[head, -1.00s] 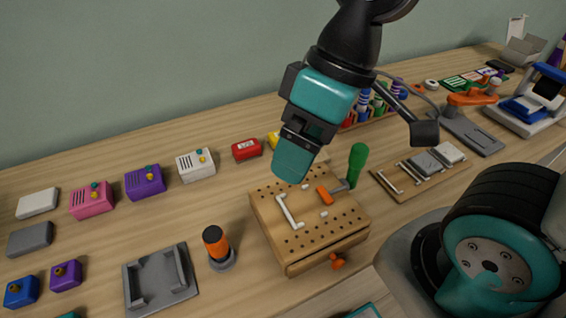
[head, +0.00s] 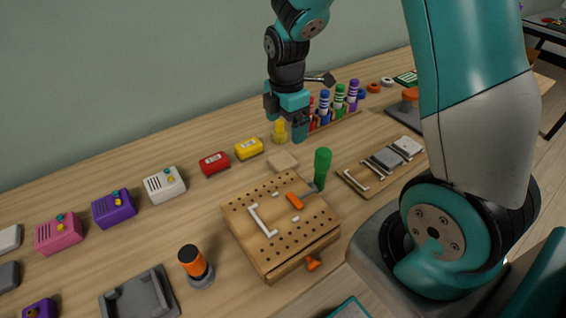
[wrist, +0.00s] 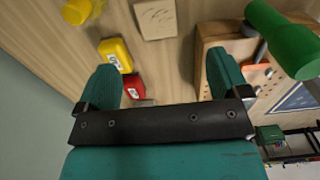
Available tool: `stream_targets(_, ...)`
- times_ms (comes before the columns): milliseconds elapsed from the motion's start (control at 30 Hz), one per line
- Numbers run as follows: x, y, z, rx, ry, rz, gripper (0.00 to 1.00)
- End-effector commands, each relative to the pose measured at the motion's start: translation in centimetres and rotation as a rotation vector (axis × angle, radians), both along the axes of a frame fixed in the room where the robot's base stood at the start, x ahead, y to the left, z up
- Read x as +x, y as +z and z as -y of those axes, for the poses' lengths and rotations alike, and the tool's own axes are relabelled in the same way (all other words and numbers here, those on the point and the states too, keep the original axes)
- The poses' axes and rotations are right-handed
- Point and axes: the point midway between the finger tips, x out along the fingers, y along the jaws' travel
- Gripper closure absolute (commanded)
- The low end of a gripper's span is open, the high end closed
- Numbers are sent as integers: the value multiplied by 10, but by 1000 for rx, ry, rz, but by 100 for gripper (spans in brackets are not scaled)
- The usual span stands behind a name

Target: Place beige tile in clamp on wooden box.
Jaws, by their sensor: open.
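The beige tile (head: 283,161) lies flat on the table just behind the wooden box (head: 262,251). It also shows in the wrist view (wrist: 155,19), ahead of and roughly between my fingers. The box top is drilled with holes and carries a white L-shaped stop (head: 263,221) and a clamp with an orange tip (head: 295,200) and a green upright handle (head: 322,168). The handle shows large at the upper right of the wrist view (wrist: 290,42). My gripper (head: 300,134) is open and empty, above the table behind the tile; its fingers also show in the wrist view (wrist: 162,65).
A yellow knob-shaped piece (head: 279,132), a yellow box (head: 249,149) and a red box (head: 214,164) stand near the tile. A rack of colored spools (head: 335,108) is behind to the right.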

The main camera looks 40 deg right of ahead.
Motion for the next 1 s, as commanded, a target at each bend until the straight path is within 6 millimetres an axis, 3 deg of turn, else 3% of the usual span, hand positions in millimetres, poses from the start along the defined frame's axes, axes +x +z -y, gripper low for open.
stream_targets(100, -1, -29, 0, 1, 0, -6, 6)
stream_targets(233, -1, -51, -1, 1, 0, -3, 6)
stream_targets(467, 0, -67, -1, 1, 0, -1, 6)
stream_targets(800, 5, -112, 1, 1, 0, -1, 6)
stream_targets(1000, 6, -115, 1, 1, 0, 1, 6)
